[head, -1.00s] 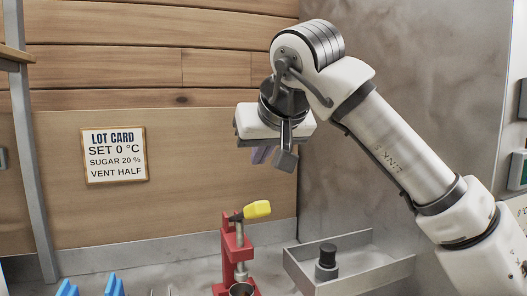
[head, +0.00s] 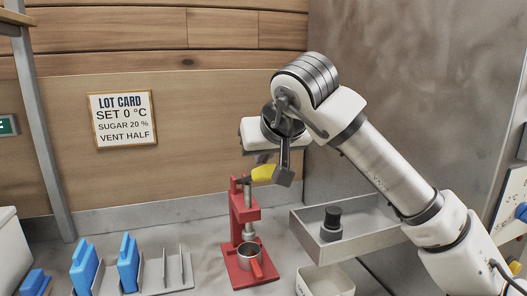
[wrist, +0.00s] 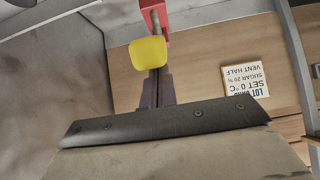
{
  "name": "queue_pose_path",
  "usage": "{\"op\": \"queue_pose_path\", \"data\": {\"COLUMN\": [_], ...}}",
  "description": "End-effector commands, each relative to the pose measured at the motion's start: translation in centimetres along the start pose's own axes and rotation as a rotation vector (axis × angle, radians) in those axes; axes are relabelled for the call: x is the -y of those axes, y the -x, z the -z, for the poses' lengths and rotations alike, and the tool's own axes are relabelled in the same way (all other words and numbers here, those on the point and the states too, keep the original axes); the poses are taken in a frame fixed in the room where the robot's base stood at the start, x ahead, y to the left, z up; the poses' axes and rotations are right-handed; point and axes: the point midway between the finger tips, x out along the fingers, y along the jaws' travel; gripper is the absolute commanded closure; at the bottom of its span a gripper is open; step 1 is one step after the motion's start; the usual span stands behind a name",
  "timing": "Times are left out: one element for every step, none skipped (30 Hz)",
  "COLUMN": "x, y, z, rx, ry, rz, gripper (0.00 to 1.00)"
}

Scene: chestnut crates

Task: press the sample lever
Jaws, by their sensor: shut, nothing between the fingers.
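The sample lever is a dark arm with a yellow grip (head: 264,173) on top of a red press stand (head: 240,215). The grip points right and tilts slightly up. A metal cup (head: 249,252) stands on the stand's base below it. My gripper (head: 264,158) is shut and empty, just above the yellow grip in the head view. In the wrist view, the shut fingers (wrist: 156,80) point at the yellow grip (wrist: 148,53), which lies just past their tips. I cannot tell whether they touch.
A grey tray (head: 300,226) with a black-topped weight (head: 332,222) stands right of the press, with a white bin (head: 326,284) in front. Left are blue items (head: 128,262) in a metal rack (head: 180,272). A lot card (head: 123,119) hangs on the wooden wall.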

Motion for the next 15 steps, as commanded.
{"op": "queue_pose_path", "data": {"x": [0.0,0.0,0.0,0.0,0.0,0.0,0.0,0.0,0.0,0.0,-0.1,-0.1,0.0,0.0,-0.1], "y": [0.0,0.0,-0.1,-0.1,-0.1,-0.2,-0.3,-0.3,-0.4,-0.5,-0.6,-0.7,-0.8,-0.9,-1.1], "z": [0.0,-0.1,-0.1,-0.2,-0.3,-0.5,-0.7,-0.9,-1.2,-1.5,-1.8,-2.3,-2.6,-3.0,-3.6], "rx": [0.0,-0.001,-0.003,-0.004,-0.007,-0.012,-0.016,-0.022,-0.031,-0.039,-0.047,-0.061,-0.072,-0.084,-0.1], "ry": [0.0,0.0,0.0,0.0,0.0,0.001,0.001,0.001,0.001,0.001,0.001,0.0,0.001,0.001,0.0], "rz": [0.0,0.0,0.0,0.0,0.0,-0.001,-0.001,-0.001,-0.001,-0.001,-0.002,-0.002,-0.002,-0.002,-0.003], "gripper": [1.0,1.0,1.0,1.0,1.0,1.0,1.0,1.0,1.0,1.0,1.0,1.0,1.0,1.0,1.0]}}
